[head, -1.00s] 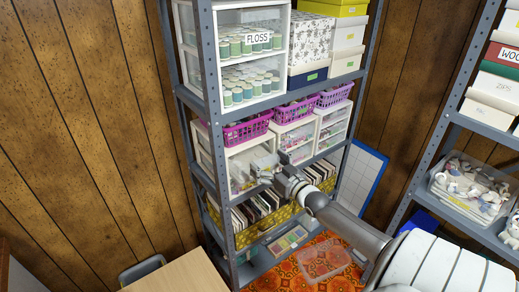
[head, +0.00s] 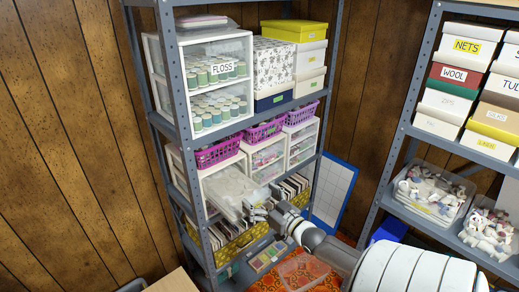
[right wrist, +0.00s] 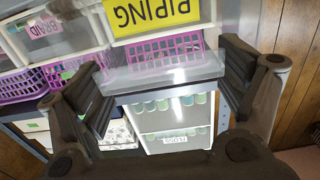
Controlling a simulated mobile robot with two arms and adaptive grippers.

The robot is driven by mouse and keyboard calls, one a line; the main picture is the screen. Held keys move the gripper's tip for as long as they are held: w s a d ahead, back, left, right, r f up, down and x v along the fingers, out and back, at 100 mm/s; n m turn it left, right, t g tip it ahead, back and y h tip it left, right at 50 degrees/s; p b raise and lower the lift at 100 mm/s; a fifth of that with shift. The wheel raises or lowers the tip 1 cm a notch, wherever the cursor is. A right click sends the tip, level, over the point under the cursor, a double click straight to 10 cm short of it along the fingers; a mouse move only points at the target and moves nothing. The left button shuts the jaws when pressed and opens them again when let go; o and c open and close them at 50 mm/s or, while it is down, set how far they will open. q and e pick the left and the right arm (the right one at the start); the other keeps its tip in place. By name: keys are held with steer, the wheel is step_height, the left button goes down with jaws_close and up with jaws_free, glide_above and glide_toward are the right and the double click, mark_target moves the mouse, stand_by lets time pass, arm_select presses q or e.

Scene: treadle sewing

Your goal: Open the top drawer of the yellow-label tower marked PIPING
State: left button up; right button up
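The yellow PIPING label (right wrist: 155,14) shows upside down at the top of the right wrist view. Its clear top drawer (head: 228,188) juts out from the white tower under the left purple basket (head: 219,152), so it stands open. The drawer's clear edge (right wrist: 165,74) also shows in the right wrist view. My right gripper (head: 258,210) is at the drawer's front end. In the right wrist view its two dark fingers (right wrist: 164,88) are wide apart, one to each side of the drawer edge, with nothing visibly clamped. My left gripper is out of view.
A FLOSS tower (head: 212,68) of spools stands on the shelf above. More drawer units with purple baskets (head: 264,130) stand to the right, one marked BRAID (right wrist: 42,26). A second rack (head: 392,150) with boxes is at the right. A clear tray (head: 303,270) lies on the rug.

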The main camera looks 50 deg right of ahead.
steer(key=shift+o, duration=1)
steer(key=s+a, duration=0.1)
steer(key=s, duration=1.1)
steer(key=shift+a, duration=0.15)
